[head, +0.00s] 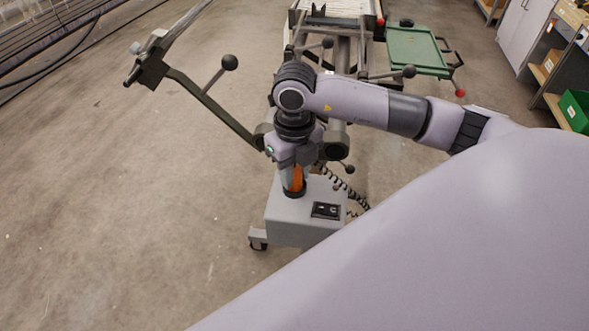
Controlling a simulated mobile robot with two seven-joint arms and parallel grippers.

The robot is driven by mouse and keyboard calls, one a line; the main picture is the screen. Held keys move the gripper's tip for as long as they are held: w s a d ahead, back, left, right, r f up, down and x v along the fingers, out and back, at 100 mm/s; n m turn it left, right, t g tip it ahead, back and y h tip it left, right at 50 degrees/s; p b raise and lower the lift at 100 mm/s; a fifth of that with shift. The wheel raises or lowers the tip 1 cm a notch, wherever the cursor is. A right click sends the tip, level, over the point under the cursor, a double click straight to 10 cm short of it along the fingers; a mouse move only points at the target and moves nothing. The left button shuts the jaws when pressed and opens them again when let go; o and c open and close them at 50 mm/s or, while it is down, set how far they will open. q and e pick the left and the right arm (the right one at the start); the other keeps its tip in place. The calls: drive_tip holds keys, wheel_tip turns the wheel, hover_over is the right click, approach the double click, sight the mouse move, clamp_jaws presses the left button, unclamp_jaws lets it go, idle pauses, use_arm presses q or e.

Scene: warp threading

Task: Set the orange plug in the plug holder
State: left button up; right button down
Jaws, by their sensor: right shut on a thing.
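The orange plug (295,177) is at the middle of the head view, upright above a grey cart box. My right gripper (293,172) points down and is shut on the plug, its fingers covering part of it. The plug holder (295,192) looks like a dark round collar on the top of the box. The plug's lower end meets this collar in the picture; I cannot tell how deep it sits in it. My left gripper is not in view.
The grey box (290,226) stands on casters and has a dark switch panel (326,211). A coiled dark cable (346,188) hangs beside it. Machine levers with ball knobs (230,62) stick out around my arm. A green tray (417,50) is behind. Floor at left is clear.

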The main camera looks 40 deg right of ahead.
drive_tip(key=c, duration=0.8)
unclamp_jaws()
drive_tip(key=shift+o, duration=0.2)
wheel_tip(320, 180, up, 7)
drive_tip(key=shift+r, duration=0.1)
